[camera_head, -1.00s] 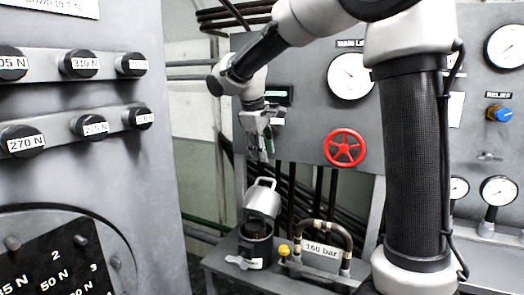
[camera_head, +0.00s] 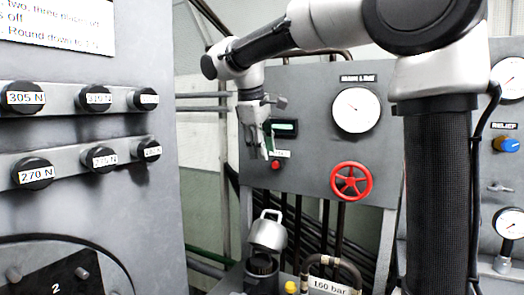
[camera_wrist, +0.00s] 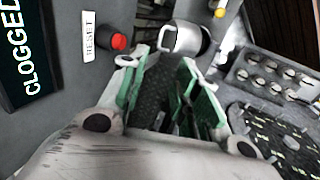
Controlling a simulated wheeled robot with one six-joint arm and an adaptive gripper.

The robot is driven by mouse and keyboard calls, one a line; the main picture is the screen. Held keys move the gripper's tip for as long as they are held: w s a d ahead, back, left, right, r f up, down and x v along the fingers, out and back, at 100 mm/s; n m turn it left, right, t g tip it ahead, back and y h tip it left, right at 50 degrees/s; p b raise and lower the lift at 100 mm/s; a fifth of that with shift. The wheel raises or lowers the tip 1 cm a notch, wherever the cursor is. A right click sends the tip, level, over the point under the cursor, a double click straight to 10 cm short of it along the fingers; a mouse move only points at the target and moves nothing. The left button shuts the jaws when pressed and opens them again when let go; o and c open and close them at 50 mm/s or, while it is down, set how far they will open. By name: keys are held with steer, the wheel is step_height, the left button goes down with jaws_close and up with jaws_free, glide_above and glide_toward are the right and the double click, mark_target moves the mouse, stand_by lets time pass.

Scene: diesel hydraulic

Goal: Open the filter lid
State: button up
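The filter lid (camera_head: 268,234) is a silver cup-shaped cap with a loop handle. It stands tilted up above the dark filter housing (camera_head: 262,266), whose mouth shows below it. The lid also shows in the wrist view (camera_wrist: 184,38), beyond my fingertips. My gripper (camera_head: 266,150) hangs above the lid, in front of the grey panel, apart from the lid. In the wrist view my gripper (camera_wrist: 166,78) has its two green-padded fingers spread, with nothing seen held between them.
A red button (camera_head: 275,165) and a small green display (camera_head: 284,127) are close behind my gripper. The display reads CLOGGED in the wrist view. A red handwheel (camera_head: 351,181) is to the right. A hose marked 160 bar (camera_head: 330,286) stands beside the housing. A large grey cabinet (camera_head: 100,200) fills the left.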

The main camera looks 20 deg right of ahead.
steer(key=shift+s+d+r, duration=0.2)
steer(key=shift+s+d, duration=0.65)
steer(key=shift+d, duration=0.3)
jaws_close()
steer(key=t+y, duration=0.3)
glide_above(265, 221)
steer(key=shift+m, duration=0.3)
steer(key=f, duration=1.8)
steer(key=shift+w, duration=0.2)
steer(key=shift+w+d+f, duration=0.5)
steer(key=shift+w+d, duration=0.25)
steer(key=shift+d, duration=0.05)
steer(key=shift+w+d+f, duration=0.3)
steer(key=shift+w+f, duration=0.05)
steer(key=shift+d, duration=0.1)
